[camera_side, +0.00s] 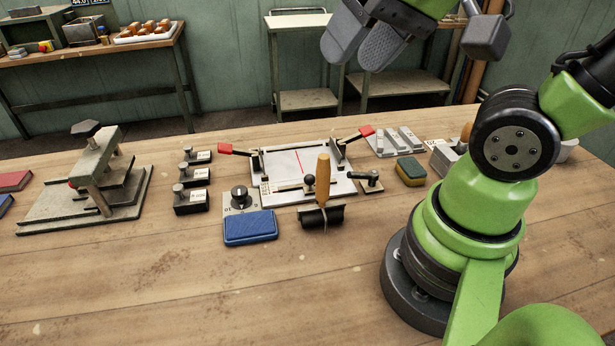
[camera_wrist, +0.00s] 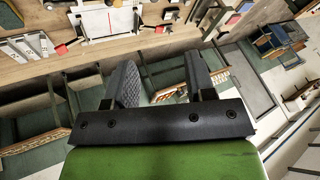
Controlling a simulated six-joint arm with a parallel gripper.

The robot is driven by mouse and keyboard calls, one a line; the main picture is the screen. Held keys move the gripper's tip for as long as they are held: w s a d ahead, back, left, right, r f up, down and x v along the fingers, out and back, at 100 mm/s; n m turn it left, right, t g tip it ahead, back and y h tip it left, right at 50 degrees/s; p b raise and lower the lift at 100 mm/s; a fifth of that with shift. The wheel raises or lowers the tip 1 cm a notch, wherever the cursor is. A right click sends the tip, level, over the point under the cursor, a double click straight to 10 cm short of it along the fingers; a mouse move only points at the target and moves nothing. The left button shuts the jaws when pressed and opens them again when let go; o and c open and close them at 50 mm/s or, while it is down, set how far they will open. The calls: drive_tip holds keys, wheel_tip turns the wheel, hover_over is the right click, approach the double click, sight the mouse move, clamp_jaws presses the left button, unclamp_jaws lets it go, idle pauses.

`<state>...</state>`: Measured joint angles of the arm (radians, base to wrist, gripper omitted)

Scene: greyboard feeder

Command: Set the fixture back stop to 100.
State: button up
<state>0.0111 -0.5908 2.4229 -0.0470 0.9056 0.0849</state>
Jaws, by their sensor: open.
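The fixture (camera_side: 340,188) is a pale plate in the middle of the bench, with a red line across its sheet and red-handled levers at both sides. A small black-knobbed piece (camera_side: 309,182) stands at its front edge beside a scale strip; I cannot tell for sure whether this is the back stop, and no setting is readable. The fixture also shows at the top of the wrist view (camera_wrist: 84,27). My gripper (camera_side: 362,42) is open and empty, high above and behind the fixture. It also shows in the wrist view (camera_wrist: 161,78).
A wooden-handled tool (camera_side: 323,180) stands in front of the fixture. A blue pad (camera_side: 250,228), black blocks (camera_side: 191,201) and a grey press (camera_side: 95,180) are to the left. A yellow-green sponge (camera_side: 410,171) lies right. The front of the bench is clear.

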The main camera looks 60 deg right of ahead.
drive_tip(key=w+d+f+m+g+h, duration=0.2)
drive_tip(key=w+d+f+m+g, duration=0.15)
drive_tip(key=w+f, duration=0.35)
drive_tip(key=m+g, duration=0.3)
drive_tip(key=g, duration=0.2)
approach(308, 176)
drive_tip(key=shift+t+h, duration=0.25)
drive_tip(key=shift+h, duration=0.15)
drive_tip(key=f, duration=0.3)
drive_tip(key=s+f, duration=0.1)
drive_tip(key=f, duration=0.2)
drive_tip(key=s+f, duration=0.1)
drive_tip(key=f, duration=0.2)
drive_tip(key=shift+d+f, duration=0.15)
drive_tip(key=shift+f, duration=0.05)
